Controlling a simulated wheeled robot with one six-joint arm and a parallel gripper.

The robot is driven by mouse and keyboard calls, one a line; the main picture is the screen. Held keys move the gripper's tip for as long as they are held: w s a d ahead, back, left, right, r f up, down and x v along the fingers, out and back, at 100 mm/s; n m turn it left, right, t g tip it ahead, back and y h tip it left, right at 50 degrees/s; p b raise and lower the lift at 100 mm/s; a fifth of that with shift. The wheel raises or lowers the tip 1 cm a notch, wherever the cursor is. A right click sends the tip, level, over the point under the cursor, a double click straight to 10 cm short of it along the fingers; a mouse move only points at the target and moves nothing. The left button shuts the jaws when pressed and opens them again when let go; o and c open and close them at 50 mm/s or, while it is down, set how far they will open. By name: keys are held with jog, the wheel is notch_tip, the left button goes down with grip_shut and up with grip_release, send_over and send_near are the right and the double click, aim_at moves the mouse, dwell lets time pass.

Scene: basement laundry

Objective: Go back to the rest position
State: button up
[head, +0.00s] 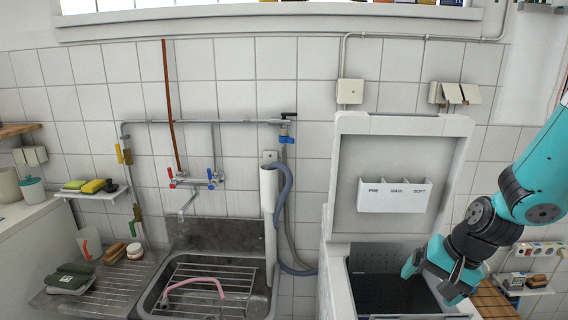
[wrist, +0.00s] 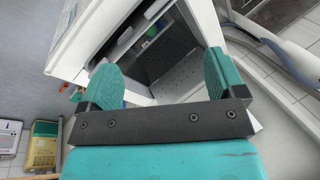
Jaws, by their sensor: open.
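My gripper (head: 433,275) is at the lower right of the head view, over the right side of the open top-loading washing machine (head: 337,290). Its two teal fingers are apart and nothing shows between them. In the wrist view my gripper (wrist: 163,85) spans the machine's opening, with the drum (wrist: 180,55) below and beyond it. The machine's lid (head: 400,150) stands upright against the wall and carries a white tray (head: 394,194) marked PRE, MAIN and SOFT. My arm reaches in from the right edge of the head view.
A metal sink (head: 215,285) with a wire rack and a pink hose stands left of the machine. A grey hose (head: 287,215) hangs between them. A small shelf (head: 526,290) with sockets above is close at right. Floor shows at left in the wrist view, with a yellow-green package (wrist: 42,145).

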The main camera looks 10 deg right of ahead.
jog(key=s+a+r+n+g+y, duration=0.1)
jog(key=s+a+r+n, duration=0.2)
jog(key=a, duration=0.4)
jog(key=a+r+n, duration=0.4)
jog(key=a+r, duration=0.1)
jog(key=a, duration=0.1)
jog(key=s+a+r+n+g, duration=0.2)
jog(key=s+a+r+n, duration=0.5)
jog(key=s+a, duration=0.3)
jog(key=shift+s+n, duration=0.7)
jog(key=shift+s, duration=0.5)
